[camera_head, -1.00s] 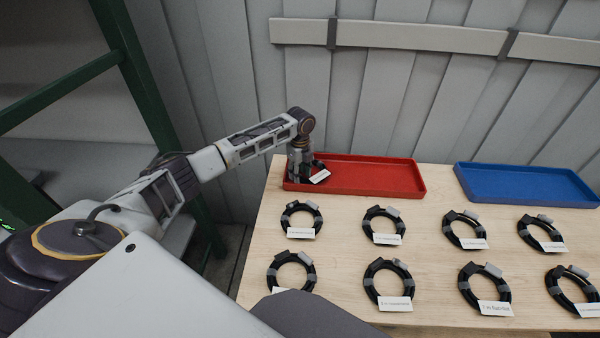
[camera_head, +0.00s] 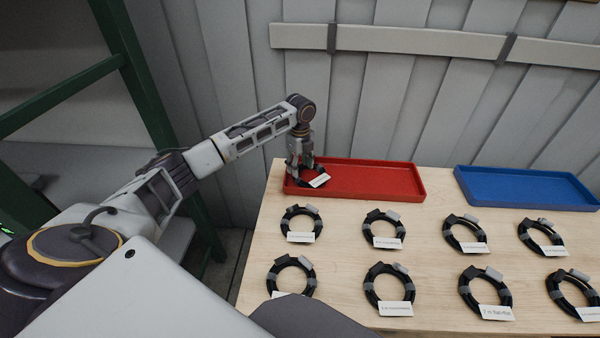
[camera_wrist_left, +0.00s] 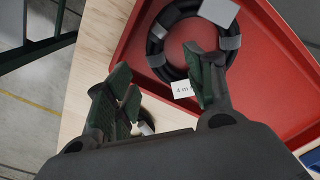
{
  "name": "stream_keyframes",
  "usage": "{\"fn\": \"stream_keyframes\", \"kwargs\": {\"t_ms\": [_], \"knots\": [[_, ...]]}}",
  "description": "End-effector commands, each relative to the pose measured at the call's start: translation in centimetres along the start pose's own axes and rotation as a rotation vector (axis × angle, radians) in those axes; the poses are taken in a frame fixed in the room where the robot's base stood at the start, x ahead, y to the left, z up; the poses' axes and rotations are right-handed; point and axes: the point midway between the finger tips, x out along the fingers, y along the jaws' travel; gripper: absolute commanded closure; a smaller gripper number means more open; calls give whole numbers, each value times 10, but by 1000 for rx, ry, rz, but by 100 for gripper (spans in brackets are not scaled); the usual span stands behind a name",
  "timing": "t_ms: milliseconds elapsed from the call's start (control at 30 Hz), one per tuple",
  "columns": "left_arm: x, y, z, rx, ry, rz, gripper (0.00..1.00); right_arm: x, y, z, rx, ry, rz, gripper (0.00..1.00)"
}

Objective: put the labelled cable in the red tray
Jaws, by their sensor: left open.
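A black coiled cable (camera_head: 314,176) with grey straps and a white label lies in the left end of the red tray (camera_head: 395,192). In the left wrist view the cable (camera_wrist_left: 160,52) rests inside the red tray (camera_wrist_left: 262,65), and its label, partly hidden by a finger, begins "4 m". My left gripper (camera_head: 300,165) is over that end of the tray. In the left wrist view the left gripper (camera_wrist_left: 163,88) has its fingers spread and nothing between them; the right-hand finger overlaps the coil's edge in the picture. My right gripper is not in view.
A blue tray (camera_head: 525,186) stands empty at the right. A grey wall is behind; a green frame (camera_head: 150,95) stands left.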

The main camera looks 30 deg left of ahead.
Motion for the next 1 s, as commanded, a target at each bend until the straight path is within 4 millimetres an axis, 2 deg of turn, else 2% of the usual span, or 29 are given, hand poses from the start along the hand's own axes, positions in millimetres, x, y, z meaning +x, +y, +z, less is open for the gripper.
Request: {"fn": "stream_keyframes", "kwargs": {"t_ms": [200, 433, 600, 1000], "knots": [[-34, 0, 0, 0, -1, -2, 46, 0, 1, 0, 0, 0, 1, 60], [-58, 0, 0, -1, 0, -1, 46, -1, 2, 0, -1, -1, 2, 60], [-65, 0, 0, -1, 0, 1, 46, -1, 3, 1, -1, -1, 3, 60], [-66, 0, 0, -1, 0, 1, 46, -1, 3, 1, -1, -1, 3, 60]]}}
